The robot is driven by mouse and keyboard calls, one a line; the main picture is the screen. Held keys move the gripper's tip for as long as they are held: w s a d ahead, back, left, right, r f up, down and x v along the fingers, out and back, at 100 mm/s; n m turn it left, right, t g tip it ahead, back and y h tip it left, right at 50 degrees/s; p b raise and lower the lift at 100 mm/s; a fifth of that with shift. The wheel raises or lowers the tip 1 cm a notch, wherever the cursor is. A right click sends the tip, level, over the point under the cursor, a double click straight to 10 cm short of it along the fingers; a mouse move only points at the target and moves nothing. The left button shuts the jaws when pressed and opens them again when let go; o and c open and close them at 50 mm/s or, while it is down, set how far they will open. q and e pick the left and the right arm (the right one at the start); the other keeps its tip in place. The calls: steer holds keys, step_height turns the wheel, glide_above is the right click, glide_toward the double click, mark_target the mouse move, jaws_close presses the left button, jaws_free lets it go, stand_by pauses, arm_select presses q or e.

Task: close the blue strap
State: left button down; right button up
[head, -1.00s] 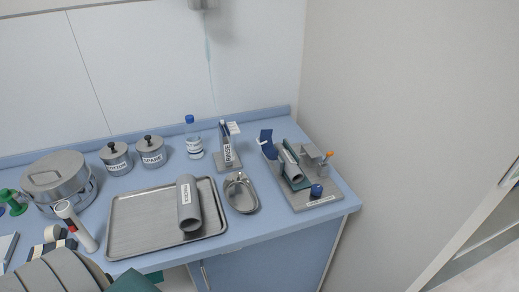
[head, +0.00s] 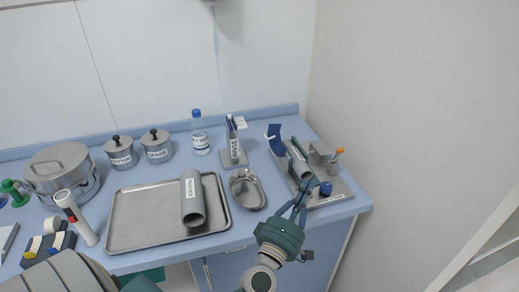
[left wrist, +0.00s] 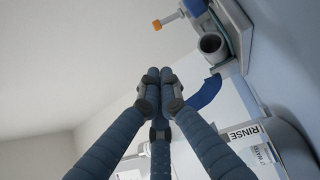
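The blue strap (head: 274,139) stands up, curved and loose, at the back left of a grey stand (head: 335,195) at the counter's right end. In the left wrist view the blue strap (left wrist: 206,94) curves just right of the fingertips, apart from them. A grey tube (head: 299,165) lies in the stand; its round end (left wrist: 211,43) shows in the left wrist view. My left gripper (head: 306,184) is over the stand's front left, in front of the tube. Its fingertips (left wrist: 160,76) meet with nothing between them. My right gripper is out of view.
A blue knob (head: 326,188) and an orange-tipped item (head: 338,152) are on the stand. Left of it are a metal dish (head: 247,190), a RINSE holder (head: 235,152), a bottle (head: 200,134) and a tray (head: 135,235) with a loose tube. A wall rises behind.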

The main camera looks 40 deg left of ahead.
mark_target(275, 141)
arm_select(q)
steer(key=a+n+g+y, duration=0.1)
steer(key=a+n+y, duration=0.2)
steer(key=a+n, duration=0.1)
steer(key=s+a+r+n+g+y, duration=0.1)
steer(key=a+n+y, duration=0.2)
steer(key=a+n, duration=0.1)
steer(key=s+a+n+g+y, duration=0.1)
steer(key=a+n+g+y, duration=0.1)
steer(key=a+n, duration=0.3)
steer(key=shift+r+y, duration=0.2)
steer(key=shift+y, duration=0.7)
steer(key=shift+w+a+n, duration=0.25)
steer(key=shift+a+n, duration=0.05)
steer(key=p+x, duration=0.1)
steer(key=x, duration=0.8)
steer(key=shift+p, duration=0.4)
steer(key=shift+w, duration=0.1)
